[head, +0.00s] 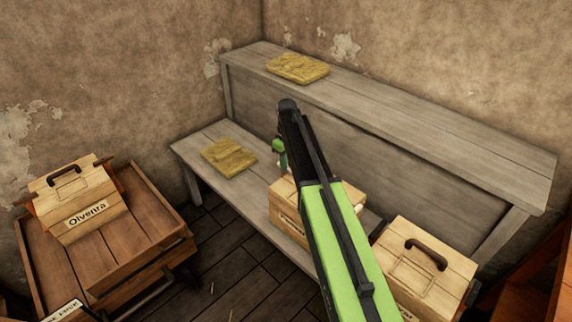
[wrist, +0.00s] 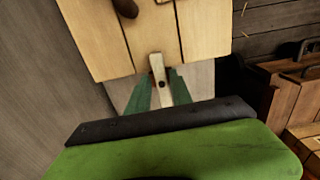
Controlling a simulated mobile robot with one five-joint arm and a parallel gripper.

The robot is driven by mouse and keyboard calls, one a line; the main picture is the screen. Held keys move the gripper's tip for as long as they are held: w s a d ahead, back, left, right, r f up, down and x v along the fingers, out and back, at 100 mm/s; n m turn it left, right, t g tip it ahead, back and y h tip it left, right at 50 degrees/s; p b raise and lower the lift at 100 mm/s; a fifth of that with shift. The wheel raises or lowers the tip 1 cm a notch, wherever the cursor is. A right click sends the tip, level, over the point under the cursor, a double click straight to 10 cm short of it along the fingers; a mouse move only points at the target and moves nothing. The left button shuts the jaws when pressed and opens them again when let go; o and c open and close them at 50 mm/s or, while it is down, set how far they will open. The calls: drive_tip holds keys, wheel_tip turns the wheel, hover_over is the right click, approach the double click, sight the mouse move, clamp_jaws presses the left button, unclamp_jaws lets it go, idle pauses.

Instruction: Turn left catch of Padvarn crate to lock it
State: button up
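A pale wooden crate (head: 345,197) sits on the low bench, partly hidden behind my arm. Its front label shows only in part and I cannot read it. In the wrist view the crate's lid (wrist: 160,35) fills the top, and a pale metal catch (wrist: 159,82) with a dark hole hangs off its near edge. My gripper (wrist: 160,85) has one green finger on each side of this catch, close against it. I cannot tell if the fingers press on it. In the head view my gripper (head: 281,158) is at the crate's left end, mostly hidden by my arm.
Another crate (head: 420,265) with a dark handle stands to the right. A crate labelled Olvenra (head: 85,205) sits on a brown wooden stand (head: 135,235) at left. Yellow folded pads lie on the low bench (head: 228,157) and the upper shelf (head: 297,69). Floor between shows free.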

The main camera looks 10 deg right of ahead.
drive_tip(key=shift+o, duration=0.9)
drive_tip(key=shift+w+a, duration=0.1)
drive_tip(key=shift+r, duration=0.1)
drive_tip(key=shift+r+p, duration=0.35)
drive_tip(key=shift+p, duration=0.1)
wheel_tip(320, 180, up, 16)
drive_tip(key=p, duration=1.6)
drive_tip(key=shift+r, duration=0.25)
drive_tip(key=shift+a, duration=0.1)
drive_tip(key=s+m, duration=0.7)
drive_tip(key=s, duration=1.7)
drive_tip(key=shift+s+a, duration=0.35)
drive_tip(key=shift+s, duration=0.05)
